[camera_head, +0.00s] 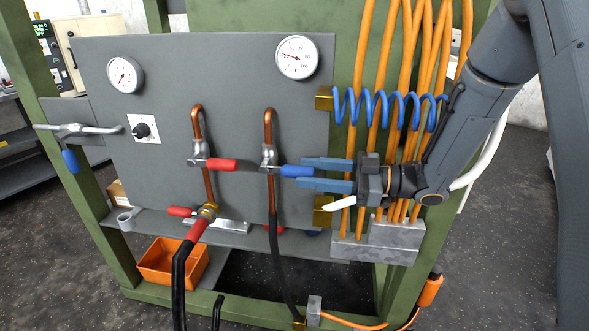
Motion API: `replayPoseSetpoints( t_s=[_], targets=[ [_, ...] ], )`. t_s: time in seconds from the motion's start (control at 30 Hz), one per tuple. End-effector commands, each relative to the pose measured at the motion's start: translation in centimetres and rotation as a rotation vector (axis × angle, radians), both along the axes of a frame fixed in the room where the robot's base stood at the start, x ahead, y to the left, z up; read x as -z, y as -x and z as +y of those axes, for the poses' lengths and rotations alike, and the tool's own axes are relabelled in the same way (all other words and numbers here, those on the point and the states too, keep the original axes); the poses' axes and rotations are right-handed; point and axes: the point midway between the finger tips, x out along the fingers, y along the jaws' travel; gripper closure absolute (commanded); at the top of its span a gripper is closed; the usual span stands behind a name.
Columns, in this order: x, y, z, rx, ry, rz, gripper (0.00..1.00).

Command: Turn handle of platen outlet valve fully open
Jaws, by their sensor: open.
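A valve (268,158) sits on the right copper pipe of the grey panel, with a blue handle (293,171) pointing sideways to the right. No label shows which valve is the platen outlet valve. My gripper (302,174) comes in from the right with its two blue fingers open, one above the other. The outer end of the blue handle appears to lie between the fingertips; whether they touch it I cannot tell. The left copper pipe has a valve (199,161) with a red handle (222,165), also pointing right.
Two gauges (125,75) (297,57) and a black knob (141,130) are on the panel. A blue coiled hose (385,102) and several orange hoses (366,60) hang close to my gripper. An orange bin (172,262) stands below left. Another blue handle (70,161) hangs far left.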

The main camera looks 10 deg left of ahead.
Motion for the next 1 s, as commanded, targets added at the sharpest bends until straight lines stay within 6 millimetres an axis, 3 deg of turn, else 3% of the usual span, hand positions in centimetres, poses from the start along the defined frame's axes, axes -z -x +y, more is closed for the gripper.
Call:
replayPoseSetpoints(
  t_s=[0.1, 0.3, 0.63, 0.87, 1.0],
  targets=[
    [0.0, 0.2, 1.9, -0.002, 0.001, 0.000, 0.58],
    [0.0, 0.2, 3.7, 0.000, 0.001, -0.001, 0.58],
    [0.1, 0.2, 4.0, 0.002, 0.002, -0.001, 0.58],
    [0.1, 0.2, 4.0, 0.002, 0.002, -0.001, 0.97],
    [0.1, 0.2, 4.0, 0.002, 0.002, 0.000, 1.00]
  ],
)
